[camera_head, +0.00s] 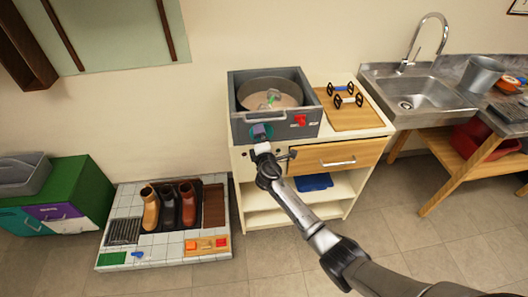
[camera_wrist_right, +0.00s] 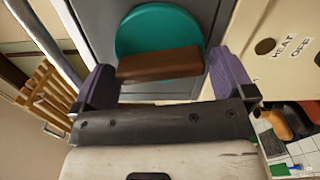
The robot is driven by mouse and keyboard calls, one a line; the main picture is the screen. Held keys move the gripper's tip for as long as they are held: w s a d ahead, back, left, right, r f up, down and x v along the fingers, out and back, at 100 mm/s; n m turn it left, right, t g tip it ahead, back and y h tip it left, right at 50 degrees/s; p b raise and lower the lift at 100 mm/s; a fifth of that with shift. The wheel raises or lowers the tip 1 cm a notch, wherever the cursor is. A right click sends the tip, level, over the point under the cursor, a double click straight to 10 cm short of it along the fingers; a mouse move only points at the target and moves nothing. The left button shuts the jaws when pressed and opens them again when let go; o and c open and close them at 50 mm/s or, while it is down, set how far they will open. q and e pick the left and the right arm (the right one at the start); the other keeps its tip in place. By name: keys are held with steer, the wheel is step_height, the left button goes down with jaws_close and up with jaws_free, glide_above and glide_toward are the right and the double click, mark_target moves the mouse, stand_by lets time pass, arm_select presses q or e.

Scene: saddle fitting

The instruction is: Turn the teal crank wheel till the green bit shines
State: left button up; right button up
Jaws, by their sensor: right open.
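The teal crank wheel (camera_wrist_right: 160,28) is on the front of a grey box (camera_head: 242,128); in the head view the wheel (camera_head: 262,131) is mostly hidden by my right gripper (camera_head: 261,142). A brown handle bar (camera_wrist_right: 160,65) lies across the wheel's lower part in the right wrist view. My right gripper (camera_wrist_right: 164,76) is open, with one purple finger on each side of the handle. I cannot tell whether a finger touches it. A small greenish piece (camera_head: 271,96) shows inside the round pan (camera_head: 288,100); whether it is lit I cannot tell. My left gripper is out of view.
A red part (camera_head: 300,120) and a bar handle sit on the box front, right of the wheel. A wooden board (camera_head: 350,118) with black-ended handles lies to the right. A drawer (camera_head: 338,157) is below. Boots (camera_head: 168,206) stand on a tiled platform at lower left.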

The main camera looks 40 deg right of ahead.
steer(key=p+v, duration=0.1)
steer(key=v, duration=1.2)
stand_by(0.5)
